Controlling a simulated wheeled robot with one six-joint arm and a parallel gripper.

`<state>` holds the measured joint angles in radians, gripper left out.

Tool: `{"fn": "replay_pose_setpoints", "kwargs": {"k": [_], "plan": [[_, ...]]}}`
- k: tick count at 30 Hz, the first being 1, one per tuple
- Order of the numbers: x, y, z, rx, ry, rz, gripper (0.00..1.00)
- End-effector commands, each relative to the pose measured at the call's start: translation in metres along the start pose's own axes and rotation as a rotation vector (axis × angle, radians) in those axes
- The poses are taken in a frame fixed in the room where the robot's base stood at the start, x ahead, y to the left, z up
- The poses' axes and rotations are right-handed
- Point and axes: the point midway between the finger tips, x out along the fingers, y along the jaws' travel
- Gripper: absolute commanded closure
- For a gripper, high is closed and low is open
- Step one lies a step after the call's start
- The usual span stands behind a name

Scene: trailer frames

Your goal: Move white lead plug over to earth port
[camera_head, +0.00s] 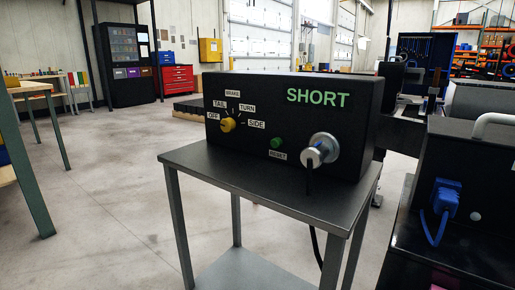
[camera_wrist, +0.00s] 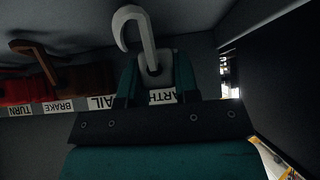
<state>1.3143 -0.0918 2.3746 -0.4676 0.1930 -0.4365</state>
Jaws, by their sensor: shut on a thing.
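The white lead plug (camera_wrist: 155,70) is between the two teal fingers of my gripper (camera_wrist: 154,82), which is shut on it. Its white lead (camera_wrist: 134,20) curves up in a hook in the wrist view. The plug is at the earth port's label (camera_wrist: 162,96), which is upside down and partly covered by a finger. The port itself is hidden behind the plug and fingers, so I cannot tell whether the plug is seated. My gripper is not clearly visible in the head view.
A brown plug (camera_wrist: 48,72) and a red plug (camera_wrist: 15,92) sit to the left, near the BRAKE and TURN labels. In the head view, a black SHORT tester box (camera_head: 290,120) stands on a dark table (camera_head: 250,172). A blue plug (camera_head: 445,198) is on the dark unit at right.

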Motion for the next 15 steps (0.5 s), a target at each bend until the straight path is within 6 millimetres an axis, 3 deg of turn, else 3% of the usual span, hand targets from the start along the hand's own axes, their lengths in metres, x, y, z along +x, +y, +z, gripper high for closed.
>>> {"fn": "replay_pose_setpoints", "kwargs": {"k": [9,10,13,15], "plan": [[0.0032,0.0002,-0.0040,-0.001,0.001,0.001,1.00],[0.0032,0.0003,-0.0039,-0.001,0.001,0.001,0.66],[0.0031,0.0003,-0.0038,-0.001,0.001,0.001,0.43],[0.0031,0.0002,-0.0037,-0.001,0.001,0.001,0.41]]}}
